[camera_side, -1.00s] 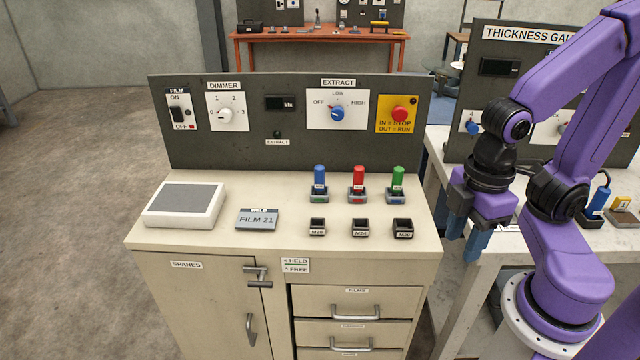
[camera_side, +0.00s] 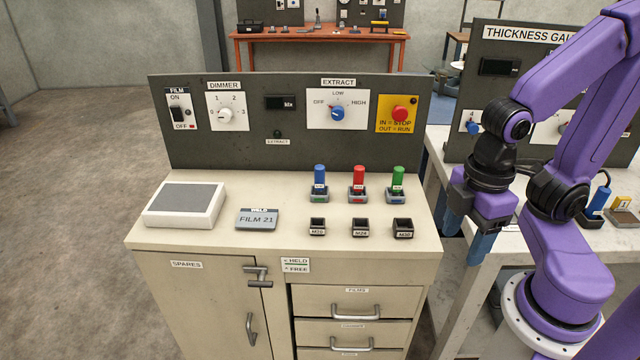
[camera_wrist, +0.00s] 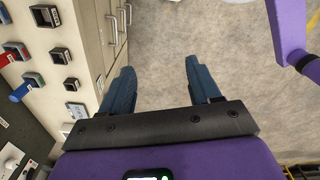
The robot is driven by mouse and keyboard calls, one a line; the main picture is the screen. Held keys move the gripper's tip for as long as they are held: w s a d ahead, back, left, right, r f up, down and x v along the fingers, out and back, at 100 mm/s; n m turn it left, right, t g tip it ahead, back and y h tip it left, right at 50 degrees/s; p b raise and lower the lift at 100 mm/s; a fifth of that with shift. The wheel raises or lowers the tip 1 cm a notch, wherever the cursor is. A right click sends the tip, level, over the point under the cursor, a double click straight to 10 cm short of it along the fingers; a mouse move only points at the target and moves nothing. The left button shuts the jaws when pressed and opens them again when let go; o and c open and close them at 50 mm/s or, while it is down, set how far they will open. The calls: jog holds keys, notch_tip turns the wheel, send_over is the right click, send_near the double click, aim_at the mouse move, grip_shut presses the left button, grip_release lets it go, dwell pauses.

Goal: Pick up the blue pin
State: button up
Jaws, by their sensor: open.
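The blue pin (camera_side: 320,177) stands upright in a small holder at the back right of the cabinet top, left of a red pin (camera_side: 359,178) and a green pin (camera_side: 398,178). In the wrist view the blue pin (camera_wrist: 21,91) shows at the left edge. My gripper (camera_side: 468,235) hangs off the right side of the cabinet, well apart from the pins, with its fingers pointing down. In the wrist view my gripper (camera_wrist: 160,88) has its two blue fingers spread wide with only floor between them.
Three black sockets (camera_side: 360,228) stand in a row in front of the pins. A grey-topped box (camera_side: 185,204) and a FILM 21 plate (camera_side: 257,219) lie to the left. An upright dark panel (camera_side: 250,105) with switches and knobs backs the cabinet. A second bench stands right.

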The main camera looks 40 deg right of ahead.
jog(key=w+a+f+m+t+y, duration=0.2)
jog(key=w+a+f+m, duration=0.25)
jog(key=w, duration=0.55)
jog(key=w+a+f+m+t+y, duration=0.1)
jog(key=w+a+f+m+t, duration=0.25)
jog(key=w, duration=0.65)
jog(key=m+t+h, duration=0.7)
jog(key=m+h, duration=0.2)
send_near(318, 171)
jog(key=shift+y, duration=0.3)
jog(key=x, duration=0.9)
jog(key=d+x, duration=0.1)
jog(key=x, duration=0.3)
jog(key=shift+s+d+f, duration=0.15)
jog(key=shift+d+f, duration=0.05)
jog(key=shift+f, duration=0.2)
grip_shut()
